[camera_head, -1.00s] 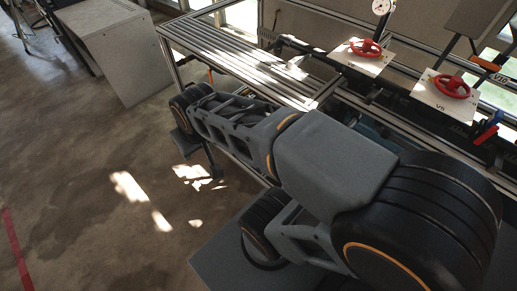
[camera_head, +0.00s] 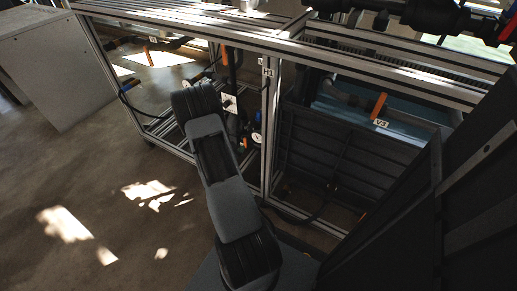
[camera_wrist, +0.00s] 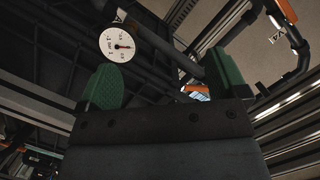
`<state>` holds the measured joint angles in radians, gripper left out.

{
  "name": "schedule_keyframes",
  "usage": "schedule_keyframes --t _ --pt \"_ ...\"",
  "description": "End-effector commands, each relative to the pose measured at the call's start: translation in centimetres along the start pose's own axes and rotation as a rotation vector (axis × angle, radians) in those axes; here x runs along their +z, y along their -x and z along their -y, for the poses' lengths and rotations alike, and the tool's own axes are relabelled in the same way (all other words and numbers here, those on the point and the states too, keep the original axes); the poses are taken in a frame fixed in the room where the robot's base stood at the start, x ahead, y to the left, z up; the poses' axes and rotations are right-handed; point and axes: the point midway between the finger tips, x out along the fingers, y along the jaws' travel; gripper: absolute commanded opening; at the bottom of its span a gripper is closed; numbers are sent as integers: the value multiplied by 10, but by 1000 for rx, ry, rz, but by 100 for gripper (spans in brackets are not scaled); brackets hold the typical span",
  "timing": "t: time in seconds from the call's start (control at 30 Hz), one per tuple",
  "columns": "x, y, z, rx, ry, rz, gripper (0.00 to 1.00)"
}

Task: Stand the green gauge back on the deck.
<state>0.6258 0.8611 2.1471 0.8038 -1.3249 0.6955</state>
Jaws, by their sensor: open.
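A round gauge with a white dial and dark rim (camera_wrist: 117,44) shows in the wrist view, just beyond the tip of my left finger and apart from it as far as I can tell. I cannot make out any green on it. My gripper (camera_wrist: 163,64) is open, its two green finger pads wide apart with no object held between them. In the head view my arm reaches down beside the metal frame, and my gripper is hidden there. A small pale round thing (camera_head: 257,138) inside the frame may be a gauge. The slatted deck (camera_head: 185,15) is at the top edge.
The frame's metal post (camera_head: 269,130) and long rail (camera_head: 380,70) stand close to my arm. Orange valve handles show at V1 (camera_head: 150,56) and V3 (camera_head: 379,105). A dark ribbed panel (camera_head: 345,155) is right of the post. Open floor (camera_head: 90,190) lies to the left.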

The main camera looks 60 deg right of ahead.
Motion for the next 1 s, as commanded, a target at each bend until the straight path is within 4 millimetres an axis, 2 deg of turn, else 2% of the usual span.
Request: schedule_keyframes --t 0.03,0.1,0.2,0.3,0.47,1.0 --pt "7 -7 -28 9 -1 -55 92" --pt "4 -10 -48 13 -6 -120 92" --pt "1 -13 -66 12 -6 -184 92" --pt "-2 -16 -75 11 -7 -219 92" --pt "-7 -29 -77 10 -8 -233 92" --pt "-20 -93 -79 9 -7 -229 92"
